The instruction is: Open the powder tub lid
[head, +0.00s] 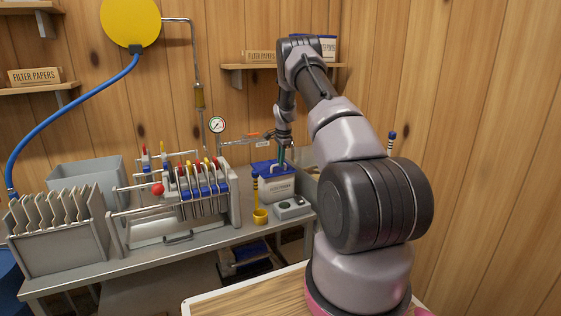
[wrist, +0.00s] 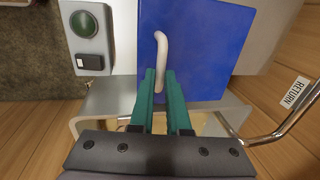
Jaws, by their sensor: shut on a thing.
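The powder tub (head: 280,187) is a pale box with a blue lid (head: 262,166), standing on the metal bench in the head view. In the wrist view the blue lid (wrist: 210,40) fills the upper middle, with a white curved handle (wrist: 161,48) on it. My gripper (wrist: 164,85) has green fingers shut on the lower end of the handle. In the head view my gripper (head: 284,156) is small and reaches down over the lid. The lid looks closed on the tub. The tub's walls are mostly hidden in the wrist view.
A control box with a green button (wrist: 84,24) sits beside the tub. A pipe (wrist: 290,125) marked RETURN runs at right in the wrist view.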

